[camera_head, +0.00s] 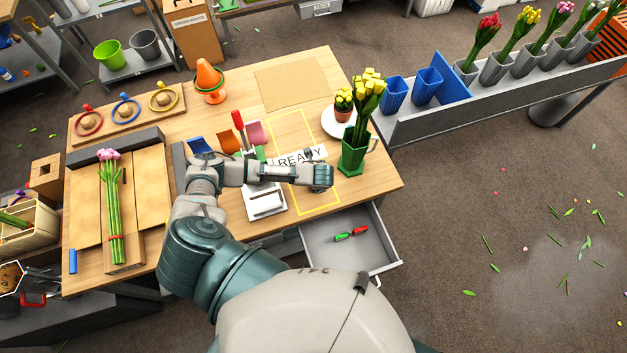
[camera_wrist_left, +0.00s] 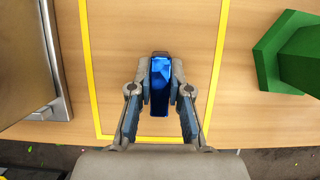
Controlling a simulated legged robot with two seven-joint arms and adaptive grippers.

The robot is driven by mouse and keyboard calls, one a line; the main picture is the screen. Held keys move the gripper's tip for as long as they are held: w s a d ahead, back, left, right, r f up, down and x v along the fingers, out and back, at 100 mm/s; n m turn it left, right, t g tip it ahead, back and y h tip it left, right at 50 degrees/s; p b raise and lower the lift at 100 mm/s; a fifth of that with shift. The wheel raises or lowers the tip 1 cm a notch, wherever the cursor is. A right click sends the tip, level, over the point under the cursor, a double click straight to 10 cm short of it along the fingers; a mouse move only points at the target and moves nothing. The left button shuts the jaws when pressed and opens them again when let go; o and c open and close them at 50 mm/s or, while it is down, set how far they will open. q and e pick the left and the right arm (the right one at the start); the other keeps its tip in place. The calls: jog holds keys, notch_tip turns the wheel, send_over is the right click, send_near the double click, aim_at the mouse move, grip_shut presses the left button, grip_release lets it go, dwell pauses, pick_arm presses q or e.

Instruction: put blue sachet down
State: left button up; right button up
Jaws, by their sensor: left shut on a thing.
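My left gripper (camera_wrist_left: 161,68) is shut on the blue sachet (camera_wrist_left: 160,100), a shiny dark-blue packet held upright between its fingers in the left wrist view. The sachet is over bare wood inside the yellow outline (camera_wrist_left: 90,50). I cannot tell whether it touches the table. In the head view my left arm crosses the table from the left, with its gripper (camera_head: 321,178) over the lower part of the yellow outline (camera_head: 336,189). The sachet is hidden there. My right gripper is not in view.
A green pot (camera_head: 352,158) of yellow tulips stands right of the outline; its base shows in the wrist view (camera_wrist_left: 303,58). An open drawer (camera_head: 320,253) juts out below the table's front edge, with small red and green items inside.

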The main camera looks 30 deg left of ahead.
aim_at(314, 193)
pick_arm(q)
jog(key=shift+a+f, duration=0.2)
jog(key=shift+a, duration=0.05)
jog(key=o, duration=0.6)
jog(key=shift+a, duration=0.3)
jog(key=shift+o, duration=0.7)
jog(key=shift+a, duration=0.25)
jog(key=shift+a+f, duration=0.1)
jog(key=shift+a, duration=0.15)
jog(key=shift+d, duration=0.3)
jog(key=v, duration=0.6)
jog(key=shift+d+r, duration=0.25)
jog(key=shift+d, duration=0.2)
jog(key=v, duration=0.4)
jog(key=shift+a+r+p, duration=0.25)
jog(key=shift+a+p, duration=0.1)
jog(key=shift+s+d+r, duration=0.3)
jog(key=shift+d+r, duration=0.05)
jog(key=shift+r, duration=0.25)
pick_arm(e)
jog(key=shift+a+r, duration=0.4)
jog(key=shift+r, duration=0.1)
